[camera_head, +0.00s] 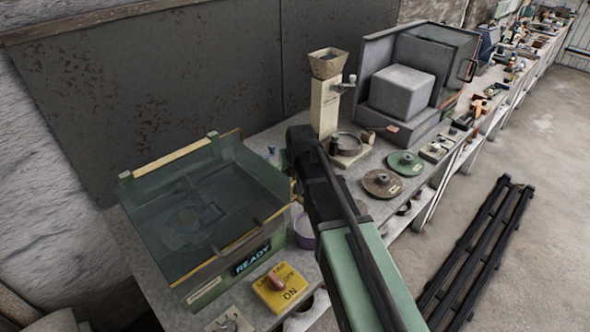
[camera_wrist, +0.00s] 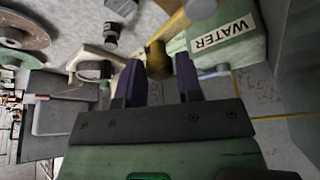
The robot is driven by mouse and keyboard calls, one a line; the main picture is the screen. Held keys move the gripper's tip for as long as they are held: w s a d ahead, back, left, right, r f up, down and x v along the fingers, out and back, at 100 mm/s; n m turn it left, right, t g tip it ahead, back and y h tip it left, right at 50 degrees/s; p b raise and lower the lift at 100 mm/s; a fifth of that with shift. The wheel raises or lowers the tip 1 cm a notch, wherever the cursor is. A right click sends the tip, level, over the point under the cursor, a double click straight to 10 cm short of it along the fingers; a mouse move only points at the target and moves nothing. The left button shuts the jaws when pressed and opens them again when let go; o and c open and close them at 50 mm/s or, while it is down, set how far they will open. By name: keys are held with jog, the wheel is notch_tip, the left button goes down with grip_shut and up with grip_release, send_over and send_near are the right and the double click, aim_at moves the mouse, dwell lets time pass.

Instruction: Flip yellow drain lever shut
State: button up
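In the wrist view, my gripper (camera_wrist: 158,72) has its two dark purple fingers spread wide apart. A brass-coloured fitting (camera_wrist: 157,58) shows between and just beyond the fingertips, with no clear contact. A yellow bar (camera_wrist: 171,26) runs diagonally up from beside it, along the green WATER-labelled tank (camera_wrist: 222,32); it looks like the drain lever, but I cannot tell its valve position. In the head view, the glass-walled tank (camera_head: 200,205) with yellow edges stands at the left. My arm hides the fingertips and most of the drain area there.
A yellow ON/OFF switch box (camera_head: 280,288) sits in front of the tank. A purple-rimmed bowl (camera_head: 303,232) is beside the tank, close to my arm. A tall dispenser (camera_head: 325,105) stands behind; round discs (camera_head: 382,183) lie to the right.

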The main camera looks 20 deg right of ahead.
jog(key=o, duration=0.3)
jog(key=p+v, duration=1)
jog(key=shift+s+r, duration=0.2)
jog(key=shift+r, duration=0.1)
